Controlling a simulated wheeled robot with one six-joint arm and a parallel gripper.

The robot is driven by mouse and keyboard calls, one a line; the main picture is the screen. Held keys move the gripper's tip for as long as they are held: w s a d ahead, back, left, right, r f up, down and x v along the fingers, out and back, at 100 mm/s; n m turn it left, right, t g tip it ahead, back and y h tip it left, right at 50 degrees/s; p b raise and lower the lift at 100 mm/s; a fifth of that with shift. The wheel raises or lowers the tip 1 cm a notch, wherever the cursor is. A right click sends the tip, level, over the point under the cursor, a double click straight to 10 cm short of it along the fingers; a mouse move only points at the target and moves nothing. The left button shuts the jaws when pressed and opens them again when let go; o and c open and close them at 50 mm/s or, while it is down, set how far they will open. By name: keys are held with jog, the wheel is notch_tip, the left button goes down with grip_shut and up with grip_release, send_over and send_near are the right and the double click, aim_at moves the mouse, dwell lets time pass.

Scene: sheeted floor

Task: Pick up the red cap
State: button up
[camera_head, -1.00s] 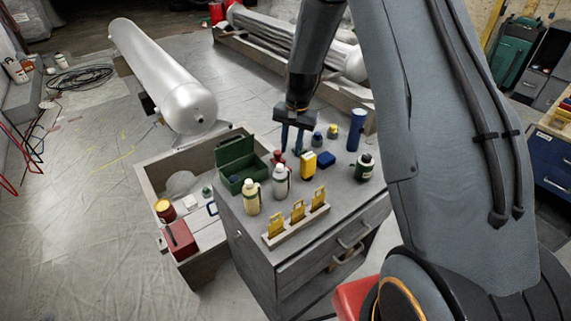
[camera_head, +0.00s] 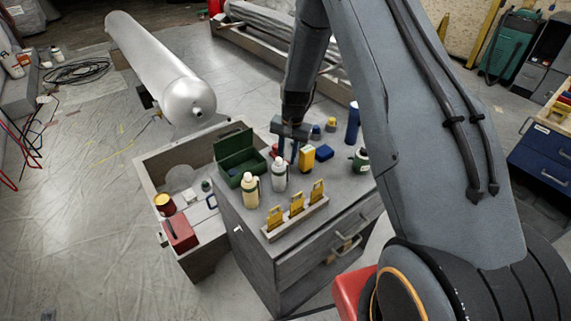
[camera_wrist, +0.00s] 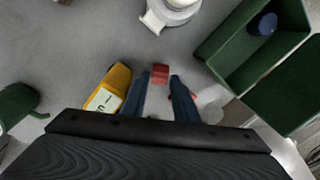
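The red cap (camera_wrist: 160,72) is a small red piece on the grey cabinet top. In the wrist view it sits at the gap between the fingertips, with space visible at its sides. In the head view a bit of red (camera_head: 275,150) shows beside the fingers, largely hidden. My gripper (camera_head: 288,155) points down over the cabinet top with its two blue fingers apart. In the wrist view my gripper (camera_wrist: 159,82) is open and holds nothing. Another small red bit (camera_wrist: 191,96) shows beside the right finger; I cannot tell what it is.
A yellow block (camera_wrist: 108,88) stands close to the left finger. A white bottle (camera_head: 279,175) and an open green box (camera_head: 240,160) are near. A blue block (camera_head: 323,152), a blue cylinder (camera_head: 352,123) and a rack of yellow tags (camera_head: 296,215) share the cabinet top.

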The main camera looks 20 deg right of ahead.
jog(key=shift+f, duration=0.75)
grip_shut()
jog(key=shift+r, duration=0.1)
